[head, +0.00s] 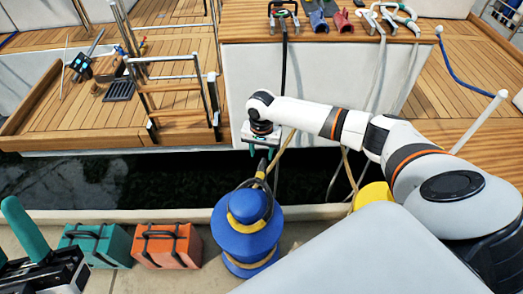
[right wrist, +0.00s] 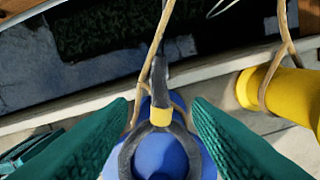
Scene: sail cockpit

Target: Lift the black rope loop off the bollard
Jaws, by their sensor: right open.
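The blue bollard (head: 240,246) stands on the quay in the lower middle of the head view, and its round top (right wrist: 160,158) shows at the bottom of the right wrist view. The black rope loop (head: 268,208) lies around its upper part; it also shows in the right wrist view (right wrist: 126,158), with a yellow band (right wrist: 161,117) at its throat. My right gripper (head: 261,151) is open and empty above the bollard, its teal fingers either side of the loop's throat in the wrist view. My left gripper (head: 22,250) is partly in view at lower left; its opening is unclear.
A teal case (head: 100,243) and an orange case (head: 167,246) stand left of the bollard. A yellow bollard (head: 372,195) stands to the right, with a tan rope (right wrist: 267,82) around it. Dark water (head: 120,182) separates quay and boat.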

